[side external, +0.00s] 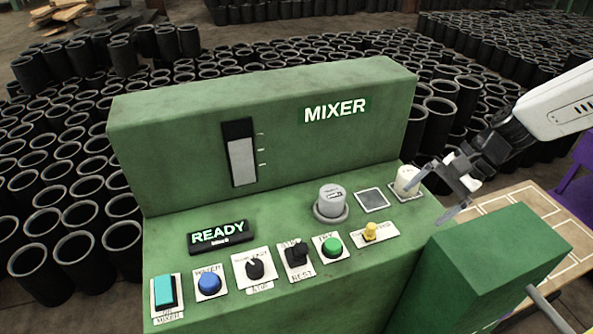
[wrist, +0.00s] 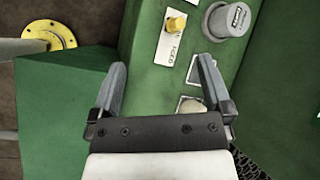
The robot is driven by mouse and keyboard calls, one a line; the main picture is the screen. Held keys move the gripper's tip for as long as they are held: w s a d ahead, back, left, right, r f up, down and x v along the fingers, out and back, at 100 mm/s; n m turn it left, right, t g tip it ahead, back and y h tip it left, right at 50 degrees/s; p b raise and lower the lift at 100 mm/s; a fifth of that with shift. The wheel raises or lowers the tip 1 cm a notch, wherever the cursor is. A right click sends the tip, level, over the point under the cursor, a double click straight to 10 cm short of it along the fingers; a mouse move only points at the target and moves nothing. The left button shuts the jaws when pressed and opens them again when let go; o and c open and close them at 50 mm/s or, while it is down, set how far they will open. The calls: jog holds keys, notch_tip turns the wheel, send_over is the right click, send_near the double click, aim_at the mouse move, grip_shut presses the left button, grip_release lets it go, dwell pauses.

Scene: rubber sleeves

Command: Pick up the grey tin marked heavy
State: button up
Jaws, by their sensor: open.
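The grey tin (side external: 331,198) stands upright on a round grey base on the sloping green mixer panel, with a small label too small to read. It also shows in the wrist view at the upper right (wrist: 226,22), its top label also unreadable. My gripper (side external: 438,204) is open and empty, at the panel's right end, to the right of the tin and apart from it. In the wrist view the tin lies beyond and right of my fingertips (wrist: 162,62).
A cream tin (side external: 407,181) stands on a pale plate beside my gripper. A square grey plate (side external: 372,199) lies between the tins. A yellow knob (side external: 370,231) and green button (side external: 332,246) are in front. A green block (side external: 500,262) stands right of the panel.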

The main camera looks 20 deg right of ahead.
jog(key=w+a+r+m+t+y, duration=0.1)
jog(key=w+a+m+t+y, duration=0.4)
jog(key=w+m, duration=0.6)
send_near(331, 199)
jog(key=w+f, duration=0.1)
jog(key=w+a+f, duration=0.1)
jog(key=shift+w+f, duration=0.2)
jog(key=shift+w, duration=0.15)
jog(key=shift+f, duration=0.3)
jog(key=shift+a+g, duration=0.1)
jog(key=shift+g, duration=0.2)
jog(key=shift+w+x, duration=0.2)
jog(key=shift+x, duration=3.6)
jog(key=c, duration=1.3)
